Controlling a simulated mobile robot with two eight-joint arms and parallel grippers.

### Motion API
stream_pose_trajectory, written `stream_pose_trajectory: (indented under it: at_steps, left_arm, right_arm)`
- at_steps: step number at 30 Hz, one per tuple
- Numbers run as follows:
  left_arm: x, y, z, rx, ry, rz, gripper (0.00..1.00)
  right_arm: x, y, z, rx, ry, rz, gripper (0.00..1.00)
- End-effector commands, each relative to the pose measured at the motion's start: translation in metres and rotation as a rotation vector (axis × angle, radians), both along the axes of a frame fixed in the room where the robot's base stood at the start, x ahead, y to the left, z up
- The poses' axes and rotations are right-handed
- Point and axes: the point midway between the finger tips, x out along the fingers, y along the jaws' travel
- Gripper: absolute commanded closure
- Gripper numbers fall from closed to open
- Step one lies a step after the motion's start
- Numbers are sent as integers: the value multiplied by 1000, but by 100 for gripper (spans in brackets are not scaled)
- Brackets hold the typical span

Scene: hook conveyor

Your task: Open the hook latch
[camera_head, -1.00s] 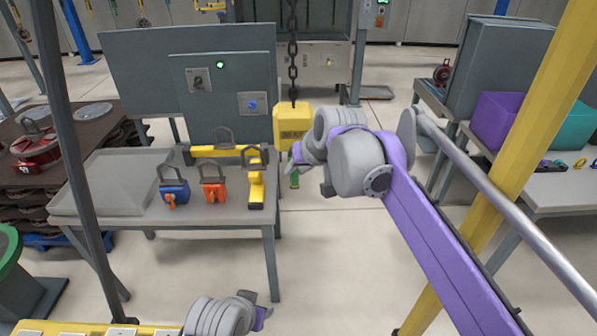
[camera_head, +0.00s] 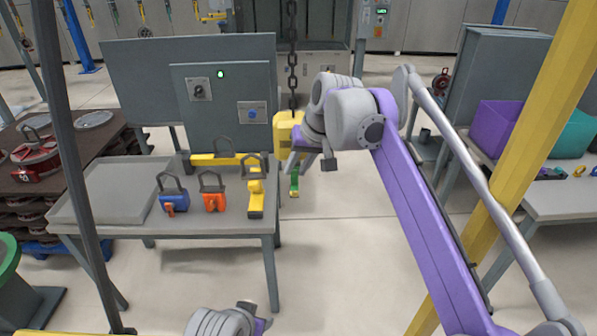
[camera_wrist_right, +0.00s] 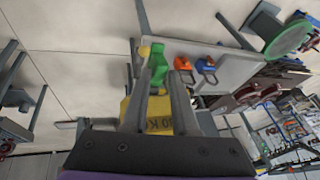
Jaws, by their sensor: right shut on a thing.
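A yellow hoist block (camera_head: 285,130) hangs on a dark chain (camera_head: 292,60) just right of the table, partly behind my right wrist. A green hook (camera_head: 294,183) hangs below it. In the right wrist view the block (camera_wrist_right: 160,124) lies behind my fingers and the green hook (camera_wrist_right: 154,64) shows at the fingertips. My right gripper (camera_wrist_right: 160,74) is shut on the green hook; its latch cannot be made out. In the head view this gripper (camera_head: 294,166) is just above the hook's lower end. My left gripper (camera_head: 255,314) is at the bottom edge, with its jaws unclear.
A grey table (camera_head: 235,228) left of the hook carries blue (camera_head: 174,202), orange (camera_head: 212,201) and yellow (camera_head: 256,198) padlock-like pieces and a tray (camera_head: 108,190). A control box (camera_head: 222,105) stands behind. A yellow post (camera_head: 500,170) is on the right. The floor below the hook is clear.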

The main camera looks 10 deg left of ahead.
Motion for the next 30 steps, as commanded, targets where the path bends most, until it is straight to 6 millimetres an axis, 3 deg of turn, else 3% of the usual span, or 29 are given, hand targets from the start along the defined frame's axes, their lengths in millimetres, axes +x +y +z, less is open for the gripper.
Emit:
stream_pose_trajectory:
  at_steps: [30]
  left_arm:
    - [0,0,0,0,-1,0,50]
  right_arm:
    - [8,6,17,-35,143,5,100]
